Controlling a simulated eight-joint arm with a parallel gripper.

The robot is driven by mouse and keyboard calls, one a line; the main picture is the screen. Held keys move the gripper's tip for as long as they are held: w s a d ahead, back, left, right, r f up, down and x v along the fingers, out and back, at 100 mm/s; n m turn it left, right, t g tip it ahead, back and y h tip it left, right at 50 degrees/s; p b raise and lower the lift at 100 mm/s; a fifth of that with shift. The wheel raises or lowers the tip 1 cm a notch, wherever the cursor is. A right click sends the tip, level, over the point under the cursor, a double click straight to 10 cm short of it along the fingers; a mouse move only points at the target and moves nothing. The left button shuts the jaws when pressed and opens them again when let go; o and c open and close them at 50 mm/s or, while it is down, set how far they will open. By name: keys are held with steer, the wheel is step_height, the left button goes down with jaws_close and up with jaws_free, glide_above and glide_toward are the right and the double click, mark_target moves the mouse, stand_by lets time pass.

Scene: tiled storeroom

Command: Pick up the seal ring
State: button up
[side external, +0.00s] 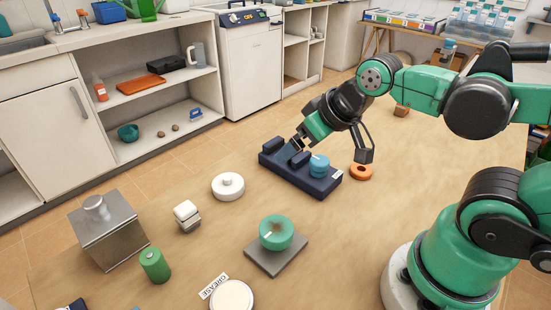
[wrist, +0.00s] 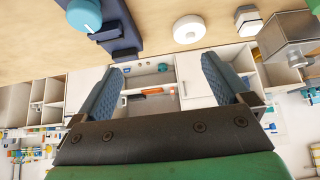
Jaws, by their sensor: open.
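The seal ring appears to be the orange ring (side external: 361,172) with a dark centre, lying flat on the table in the side external view. It is just right of the dark blue block (side external: 321,187), close below a dark part of my arm. It does not show in the wrist view.
The block carries a blue knob (side external: 319,166). A white disc (side external: 228,186), a white-and-grey cube (side external: 187,215), a metal canister (side external: 108,235), a green cylinder (side external: 155,265) and a teal round part on a grey plate (side external: 264,260) stand leftward.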

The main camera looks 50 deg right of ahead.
steer(key=d+g, duration=0.1)
steer(key=d, duration=0.2)
steer(key=d+f+m+g, duration=0.1)
steer(key=d, duration=0.2)
steer(key=d+f+m+g+h, duration=0.1)
steer(key=d, duration=0.2)
steer(key=shift+w+f, duration=0.2)
steer(key=shift+f, duration=0.05)
steer(key=s+d+f+m+g, duration=0.1)
steer(key=d, duration=0.2)
steer(key=s+d+f+m+g, duration=0.1)
steer(key=d+f, duration=0.1)
steer(key=d, duration=0.1)
steer(key=s+d+f+g, duration=0.1)
steer(key=s+d+f, duration=0.1)
steer(key=d, duration=0.1)
steer(key=shift+f+m+g+y, duration=0.15)
steer(key=shift+m+g+y, duration=0.25)
steer(key=shift+d+f, duration=0.25)
steer(key=shift+f, duration=2.65)
steer(key=c, duration=1.3)
